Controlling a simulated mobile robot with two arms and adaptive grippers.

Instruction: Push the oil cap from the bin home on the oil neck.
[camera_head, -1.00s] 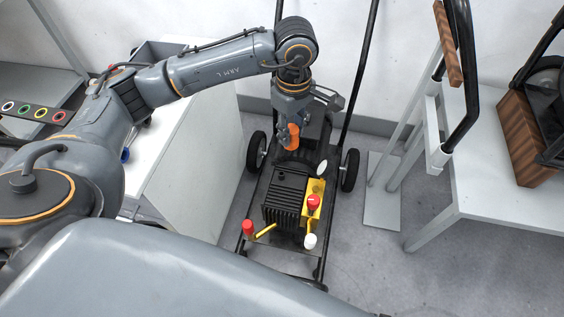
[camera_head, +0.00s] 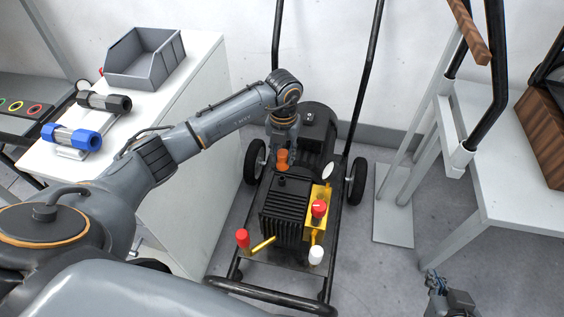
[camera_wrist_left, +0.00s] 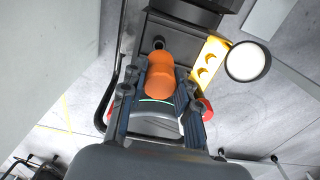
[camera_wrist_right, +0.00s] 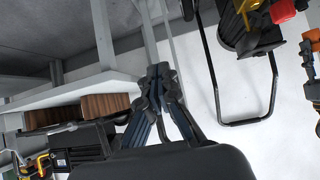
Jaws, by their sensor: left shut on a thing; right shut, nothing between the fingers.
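My left gripper (camera_head: 283,148) is shut on the orange oil cap (camera_head: 282,160), above the rear part of the machine. In the left wrist view the cap (camera_wrist_left: 160,78) sits between the two fingers (camera_wrist_left: 155,92). A short dark stub that looks like the oil neck (camera_head: 281,182) stands just in front of the cap; it also shows in the left wrist view (camera_wrist_left: 159,42), apart from the cap in the picture. The grey bin (camera_head: 125,72) on the white cabinet looks empty. My right gripper (camera_head: 448,290) is low at the right; its fingers (camera_wrist_right: 160,72) are shut and empty.
The wheeled machine has a finned black block (camera_head: 283,212), a yellow block (camera_head: 316,222) with a red knob, and a tall black handle. Blue (camera_head: 75,138) and black (camera_head: 105,102) fittings lie on the cabinet.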

